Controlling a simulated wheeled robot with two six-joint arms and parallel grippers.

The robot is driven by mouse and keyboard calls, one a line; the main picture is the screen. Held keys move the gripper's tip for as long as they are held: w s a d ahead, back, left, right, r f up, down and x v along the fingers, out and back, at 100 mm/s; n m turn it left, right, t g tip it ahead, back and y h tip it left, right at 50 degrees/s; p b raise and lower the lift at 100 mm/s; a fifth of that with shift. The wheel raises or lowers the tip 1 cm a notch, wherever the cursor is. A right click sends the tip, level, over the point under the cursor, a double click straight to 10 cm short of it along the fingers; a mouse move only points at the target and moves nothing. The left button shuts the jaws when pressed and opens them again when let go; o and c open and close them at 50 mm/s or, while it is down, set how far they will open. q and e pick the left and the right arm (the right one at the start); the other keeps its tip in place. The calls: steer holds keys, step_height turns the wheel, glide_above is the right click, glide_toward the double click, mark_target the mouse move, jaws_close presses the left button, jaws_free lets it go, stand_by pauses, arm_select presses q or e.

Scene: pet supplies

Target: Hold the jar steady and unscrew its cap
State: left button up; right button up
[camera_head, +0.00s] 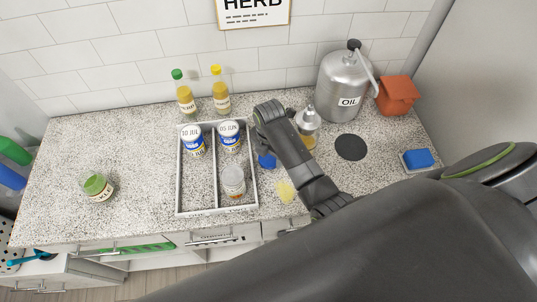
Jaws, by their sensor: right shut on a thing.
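A squat glass jar (98,189) with a green cap (95,183) stands upright on the left of the counter, with nothing touching it. Another small jar (233,181) with a pale top stands in the right compartment of the divided tray (197,211). My right gripper (267,150) is over the tray's right edge, mostly hidden behind my own arm. It is shut on a blue thing (267,161), of which only a small part shows; I cannot tell what it is. My left gripper is not in view.
Two blue-labelled cans (192,140) (230,136) stand in the tray. Two bottles (184,92) (220,90) stand behind it. A dispenser bottle (308,123), an oil canister (343,85) and a yellow cloth (285,191) are right. The counter around the green-capped jar is clear.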

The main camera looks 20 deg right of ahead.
steer(key=shift+s+a+f, duration=0.1)
steer(key=shift+f, duration=0.4)
steer(key=shift+f, duration=0.1)
steer(key=o, duration=1.1)
